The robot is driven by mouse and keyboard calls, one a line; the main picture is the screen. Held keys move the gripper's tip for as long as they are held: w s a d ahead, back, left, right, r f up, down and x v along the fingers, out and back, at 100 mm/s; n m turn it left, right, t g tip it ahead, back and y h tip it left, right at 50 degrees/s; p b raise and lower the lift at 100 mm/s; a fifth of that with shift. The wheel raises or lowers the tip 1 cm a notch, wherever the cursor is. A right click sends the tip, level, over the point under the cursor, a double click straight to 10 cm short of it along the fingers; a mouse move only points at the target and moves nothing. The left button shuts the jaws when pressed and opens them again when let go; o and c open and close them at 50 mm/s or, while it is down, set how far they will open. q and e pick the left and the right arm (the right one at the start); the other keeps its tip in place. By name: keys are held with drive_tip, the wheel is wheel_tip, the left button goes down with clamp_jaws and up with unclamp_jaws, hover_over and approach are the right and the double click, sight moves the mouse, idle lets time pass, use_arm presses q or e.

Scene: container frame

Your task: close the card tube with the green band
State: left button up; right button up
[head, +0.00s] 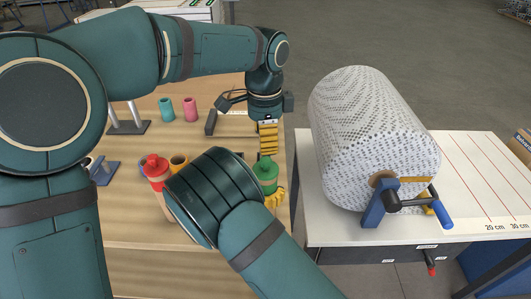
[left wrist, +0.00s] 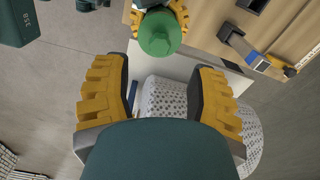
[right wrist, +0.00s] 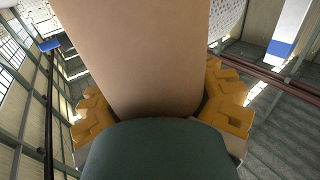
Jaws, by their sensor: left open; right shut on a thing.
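The card tube (right wrist: 130,50) is plain tan and fills the right wrist view between the fingers of my right gripper (right wrist: 157,98), which is shut on it. In the head view, the green cap (head: 265,173) shows just above the yellow fingers of my right gripper (head: 275,197). My left gripper (head: 268,148) points down above the cap.
A bubble-wrap roll (head: 370,135) on a white table (head: 460,180) stands close on the right.

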use_arm(q)
drive_tip(key=shift+r, duration=2)
use_arm(e)
drive_tip(key=o, duration=1.6)
drive_tip(key=v, duration=1.2)
